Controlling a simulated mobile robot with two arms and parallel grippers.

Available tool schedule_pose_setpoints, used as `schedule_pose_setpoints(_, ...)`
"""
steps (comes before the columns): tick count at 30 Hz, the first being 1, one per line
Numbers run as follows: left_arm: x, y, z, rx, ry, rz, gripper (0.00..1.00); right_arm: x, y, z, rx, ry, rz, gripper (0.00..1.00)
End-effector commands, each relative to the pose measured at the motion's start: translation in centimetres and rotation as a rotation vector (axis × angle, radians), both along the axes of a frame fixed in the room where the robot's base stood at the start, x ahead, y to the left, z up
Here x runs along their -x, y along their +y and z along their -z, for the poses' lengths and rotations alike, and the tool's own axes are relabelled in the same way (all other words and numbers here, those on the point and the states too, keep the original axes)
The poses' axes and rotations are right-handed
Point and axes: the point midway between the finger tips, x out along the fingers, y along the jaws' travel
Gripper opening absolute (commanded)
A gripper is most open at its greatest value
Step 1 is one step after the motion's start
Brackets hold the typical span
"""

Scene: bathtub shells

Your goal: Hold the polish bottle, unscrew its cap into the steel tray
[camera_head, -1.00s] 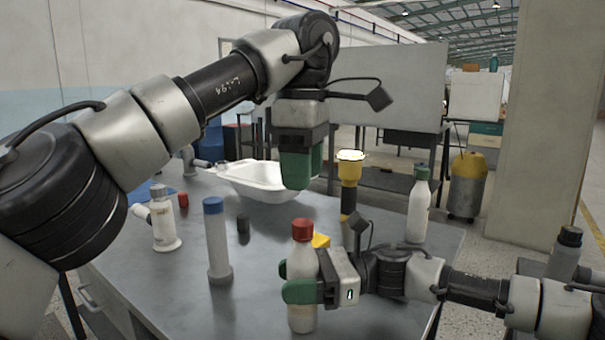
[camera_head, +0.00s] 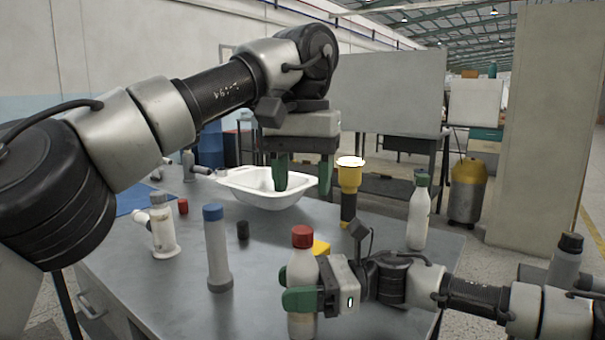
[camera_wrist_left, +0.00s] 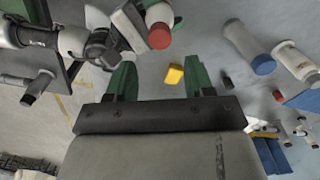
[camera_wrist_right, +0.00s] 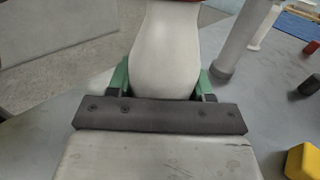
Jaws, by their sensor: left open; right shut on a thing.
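The white bottle with a red cap (camera_head: 302,237) stands upright in my right gripper (camera_head: 292,288), near the front of the grey table. My right gripper is shut on the bottle's body (camera_wrist_right: 168,50); the cap is mostly cut off in the right wrist view. My left gripper (camera_head: 303,180) is open and empty, pointing down, higher than the red cap in the head view. In the left wrist view the cap (camera_wrist_left: 159,36) lies beyond the left fingertips (camera_wrist_left: 160,75), apart from them. I cannot make out a steel tray in any view.
A white tub (camera_head: 262,190) and a green-capped bottle (camera_head: 418,215) stand farther back.

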Motion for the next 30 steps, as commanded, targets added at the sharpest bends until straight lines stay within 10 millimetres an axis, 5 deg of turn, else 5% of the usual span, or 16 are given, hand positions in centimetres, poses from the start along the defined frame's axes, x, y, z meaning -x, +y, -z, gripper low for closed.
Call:
schedule_pose_setpoints(15,0.0,0.1,6.9,0.0,0.002,-0.001,0.53,0.0,0.0,0.0,0.0,0.0,0.0,0.0)
schedule_pose_setpoints(26,0.0,0.0,7.6,0.001,0.001,-0.002,0.53,0.0,0.0,0.0,0.0,0.0,0.0,0.0)
schedule_pose_setpoints(30,0.0,0.0,7.6,0.001,0.001,-0.002,0.36,0.0,0.0,0.0,0.0,0.0,0.0,0.0)
